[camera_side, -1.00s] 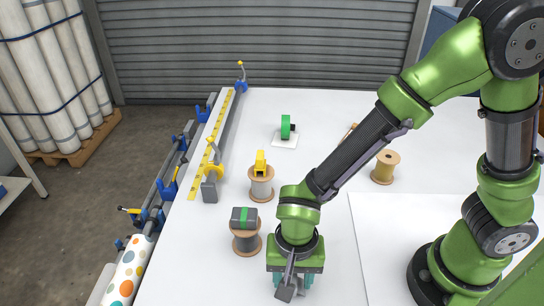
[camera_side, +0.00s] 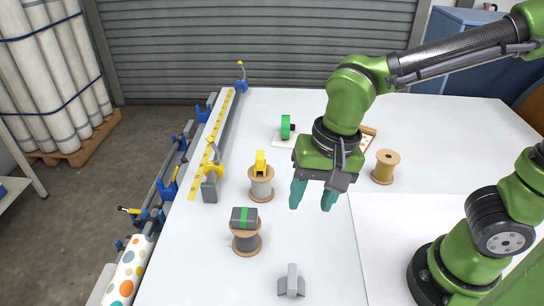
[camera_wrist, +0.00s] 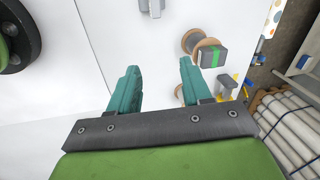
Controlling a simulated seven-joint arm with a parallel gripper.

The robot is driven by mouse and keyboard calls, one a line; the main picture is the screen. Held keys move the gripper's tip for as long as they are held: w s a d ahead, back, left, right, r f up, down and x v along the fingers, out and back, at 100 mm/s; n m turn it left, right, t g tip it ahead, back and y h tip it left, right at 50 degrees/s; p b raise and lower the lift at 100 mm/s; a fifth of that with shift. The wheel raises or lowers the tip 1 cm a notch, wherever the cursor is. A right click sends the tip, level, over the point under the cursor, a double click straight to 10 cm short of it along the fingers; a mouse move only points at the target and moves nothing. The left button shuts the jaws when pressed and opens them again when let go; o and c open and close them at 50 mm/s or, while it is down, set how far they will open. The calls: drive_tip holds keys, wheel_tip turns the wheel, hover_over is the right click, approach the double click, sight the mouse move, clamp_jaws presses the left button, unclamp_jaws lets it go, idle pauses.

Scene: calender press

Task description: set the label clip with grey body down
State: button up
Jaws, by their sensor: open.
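The label clip with grey body (camera_side: 291,281) stands on the white table near the front edge of the side view, with its upright tab on top. It also shows in part at the top edge of the wrist view (camera_wrist: 154,6). My gripper (camera_side: 310,207) is above the table, up and behind the clip in the side view, and apart from it. Its two teal fingers are spread and nothing is between them; they also show in the wrist view (camera_wrist: 158,67).
A grey block with a green band (camera_side: 244,218) sits on a spool (camera_side: 246,244), left of the clip. A yellow clip (camera_side: 260,163) tops another spool (camera_side: 261,188). A bare spool (camera_side: 385,167) stands at right. A rail with a yellow strip (camera_side: 212,142) lines the left edge.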

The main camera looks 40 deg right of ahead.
drive_tip(key=s+d+r+n+t, duration=0.1)
drive_tip(key=d+r+n+t, duration=0.2)
drive_tip(key=d, duration=1.1)
wheel_tip(320, 180, up, 3)
drive_tip(key=t, duration=0.2)
drive_tip(key=shift+r+n+t, duration=0.2)
drive_tip(key=shift+n+t, duration=0.1)
drive_tip(key=shift+t, duration=0.1)
drive_tip(key=shift+a, duration=0.1)
